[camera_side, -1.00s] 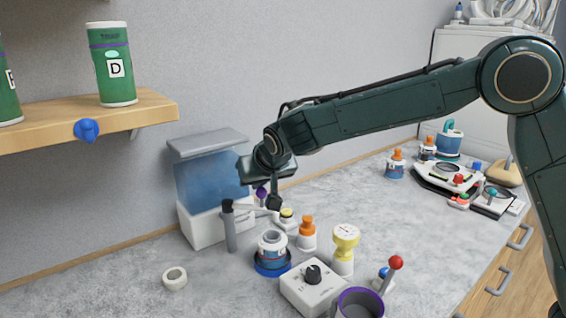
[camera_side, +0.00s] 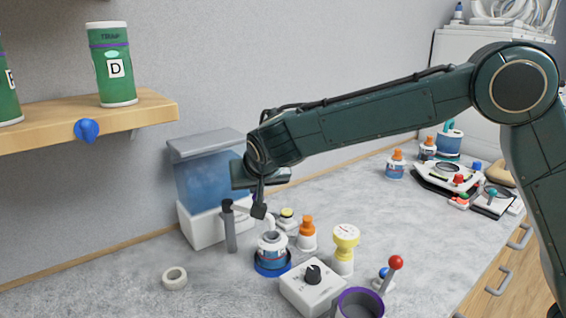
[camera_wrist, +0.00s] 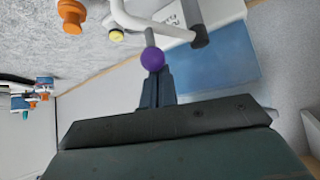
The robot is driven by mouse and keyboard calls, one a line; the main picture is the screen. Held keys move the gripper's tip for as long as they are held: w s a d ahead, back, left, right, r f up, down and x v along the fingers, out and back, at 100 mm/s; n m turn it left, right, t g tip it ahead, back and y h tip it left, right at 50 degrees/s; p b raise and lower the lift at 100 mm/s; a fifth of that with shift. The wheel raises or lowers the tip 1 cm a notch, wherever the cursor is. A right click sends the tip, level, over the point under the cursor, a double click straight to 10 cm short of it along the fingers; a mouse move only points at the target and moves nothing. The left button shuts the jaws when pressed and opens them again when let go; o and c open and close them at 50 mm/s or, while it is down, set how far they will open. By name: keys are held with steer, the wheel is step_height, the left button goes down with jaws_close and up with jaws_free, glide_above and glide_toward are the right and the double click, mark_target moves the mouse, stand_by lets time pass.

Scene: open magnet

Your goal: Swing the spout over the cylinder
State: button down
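The white spout (camera_side: 267,219) runs from the dark top of a grey post (camera_side: 230,230) and bends down at its end. Its tip appears right above the open top of the blue-and-white cylinder (camera_side: 272,247), which stands upright on a round blue base (camera_side: 272,267). My gripper (camera_side: 259,209) is beside the spout, its fingers pointing down. In the wrist view the fingers (camera_wrist: 158,82) are close together, with the spout's purple knob (camera_wrist: 152,59) at their tips, seemingly touching them rather than held. The spout tip is outside the wrist view.
A water tank (camera_side: 207,183) stands behind the post. An orange-capped bottle (camera_side: 307,235), a yellow gauge (camera_side: 344,245), a white dial box (camera_side: 312,285) and a purple-rimmed cup (camera_side: 358,302) stand right of the cylinder. A tape roll (camera_side: 174,278) lies left on open counter.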

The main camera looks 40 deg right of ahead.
steer(key=shift+s+a, duration=0.1)
steer(key=v, duration=1)
steer(key=shift+w+a, duration=0.2)
steer(key=s+d+r+n+g+y, duration=0.1)
steer(key=s+d+r+n+y, duration=0.15)
steer(key=s+d, duration=1.15)
steer(key=s+d+f+n, duration=0.1)
steer(key=s+d+f, duration=0.1)
steer(key=s, duration=0.7)
steer(key=s+d+f+n+g, duration=0.1)
steer(key=s+d+f, duration=0.2)
steer(key=s, duration=0.6)
steer(key=shift+f+y, duration=0.3)
steer(key=shift+y, duration=0.05)
